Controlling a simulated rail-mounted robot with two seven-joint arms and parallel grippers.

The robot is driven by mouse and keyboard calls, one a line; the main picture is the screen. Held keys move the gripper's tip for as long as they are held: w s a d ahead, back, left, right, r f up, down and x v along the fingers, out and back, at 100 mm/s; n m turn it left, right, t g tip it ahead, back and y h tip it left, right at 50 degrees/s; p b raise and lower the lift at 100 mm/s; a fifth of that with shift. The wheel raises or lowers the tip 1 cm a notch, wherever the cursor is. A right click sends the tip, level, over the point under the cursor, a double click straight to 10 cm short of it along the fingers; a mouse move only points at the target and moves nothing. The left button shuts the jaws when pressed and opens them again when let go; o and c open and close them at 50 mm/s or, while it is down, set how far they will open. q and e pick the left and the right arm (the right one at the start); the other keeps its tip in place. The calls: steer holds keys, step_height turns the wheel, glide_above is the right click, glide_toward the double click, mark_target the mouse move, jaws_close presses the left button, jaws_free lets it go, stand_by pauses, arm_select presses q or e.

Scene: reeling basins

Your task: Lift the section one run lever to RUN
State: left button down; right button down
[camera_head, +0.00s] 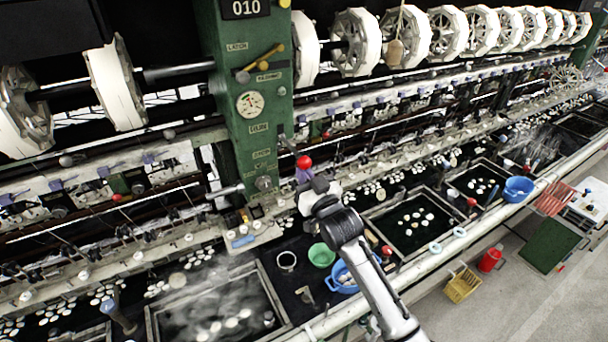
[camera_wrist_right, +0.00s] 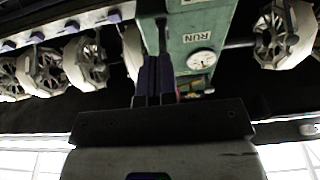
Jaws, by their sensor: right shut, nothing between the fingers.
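The green machine post (camera_head: 250,100) carries the number 010, a dial gauge (camera_head: 250,104) and a RUN label (camera_head: 258,128) above a lower label. The section one run lever's red ball knob (camera_head: 304,162) shows at the post's lower right side. My right gripper (camera_head: 303,176) is shut and empty, its purple fingers just below the knob in the picture; I cannot tell whether they touch it. In the right wrist view the shut fingers (camera_wrist_right: 153,80) point toward the post, with the RUN label (camera_wrist_right: 199,38) and gauge (camera_wrist_right: 200,60) beside them. My left gripper is not in view.
White reels (camera_head: 355,42) line the top of the machine. Below are basins with white cocoons (camera_head: 411,216), a green bowl (camera_head: 321,255) and a blue basin (camera_head: 342,277) close to my right arm. The aisle floor is at right.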

steer(key=shift+r+p, duration=0.65)
steer(key=shift+r, duration=0.3)
steer(key=f+p+v, duration=0.1)
steer(key=p+v, duration=0.4)
steer(key=v, duration=1.1)
steer(key=shift+f+p, duration=0.25)
steer(key=shift+p, duration=0.05)
